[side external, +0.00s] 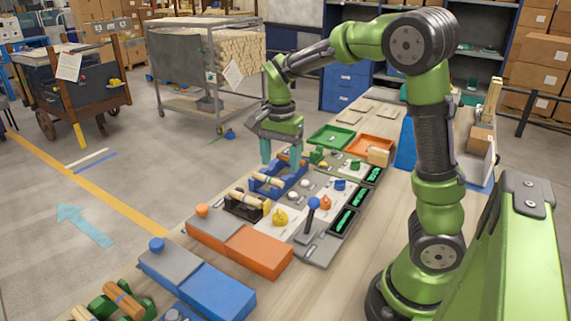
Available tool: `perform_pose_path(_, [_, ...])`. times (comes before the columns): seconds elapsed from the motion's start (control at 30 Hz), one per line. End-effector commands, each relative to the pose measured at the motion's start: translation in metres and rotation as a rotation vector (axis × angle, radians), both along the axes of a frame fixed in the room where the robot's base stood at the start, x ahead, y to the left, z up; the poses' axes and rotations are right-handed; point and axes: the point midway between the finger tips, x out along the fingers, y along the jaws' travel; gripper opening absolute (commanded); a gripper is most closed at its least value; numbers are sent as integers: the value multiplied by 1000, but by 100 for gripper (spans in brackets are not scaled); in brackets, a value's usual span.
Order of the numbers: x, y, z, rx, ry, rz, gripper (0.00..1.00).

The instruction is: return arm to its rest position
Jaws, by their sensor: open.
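My gripper (281,148) points down above the far part of the wooden bench (340,255), with its two teal fingers apart and nothing between them. Below it is a blue cradle (278,182) with a light turned wood piece (268,181) lying in it. A dark cradle (243,208) nearer the camera holds another light turned piece (250,199). The fingertips look above the blue cradle; the exact gap cannot be told. My green arm rises from the right side of the bench and arches over to the left.
A grey board (320,240) carries small coloured knobs and black trays (343,221). Green (331,138) and orange (371,146) trays lie farther back. Orange (258,250) and blue (217,290) boxes stand near the front. Carts (205,105) stand beyond open floor at left.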

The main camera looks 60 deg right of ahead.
Motion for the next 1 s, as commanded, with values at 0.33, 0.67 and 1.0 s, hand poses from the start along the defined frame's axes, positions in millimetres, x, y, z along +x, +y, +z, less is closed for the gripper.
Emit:
perform_pose_path(0.33, [0,0,5,1,0,0,69])
perform_pose_path(0.67, [-11,26,-4,37,-78,334,69])
perform_pose_path(1.0, [-76,102,34,11,-438,908,69])
